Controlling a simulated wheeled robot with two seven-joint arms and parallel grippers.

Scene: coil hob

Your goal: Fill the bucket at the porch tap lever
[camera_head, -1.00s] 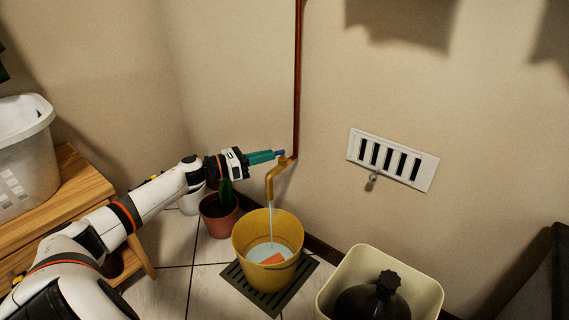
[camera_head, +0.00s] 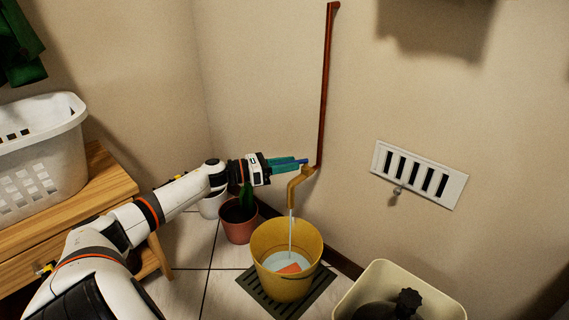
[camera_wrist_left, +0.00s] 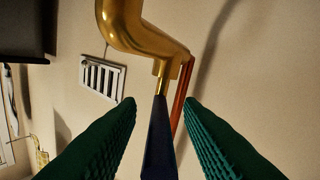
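A brass tap (camera_head: 296,185) on a copper pipe has a blue lever (camera_head: 302,161). A stream of water runs from its spout into a yellow bucket (camera_head: 268,247). Pale water and an orange patch show inside the bucket; its rim stands above the water. My left gripper (camera_head: 290,164) is at the lever. In the left wrist view the lever (camera_wrist_left: 158,145) lies between the green fingers (camera_wrist_left: 160,103), with a gap visible on each side, so the gripper is open around it. The brass tap (camera_wrist_left: 135,35) is just beyond. My right gripper is not in view.
The bucket stands on a dark floor grate (camera_head: 318,290). Potted plants (camera_head: 238,222) stand behind it to the left. A cream bin (camera_head: 440,300) with a dark object is at right front. A white basket (camera_head: 40,165) sits on a wooden bench (camera_head: 110,182). A vent (camera_head: 420,174) is on the wall.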

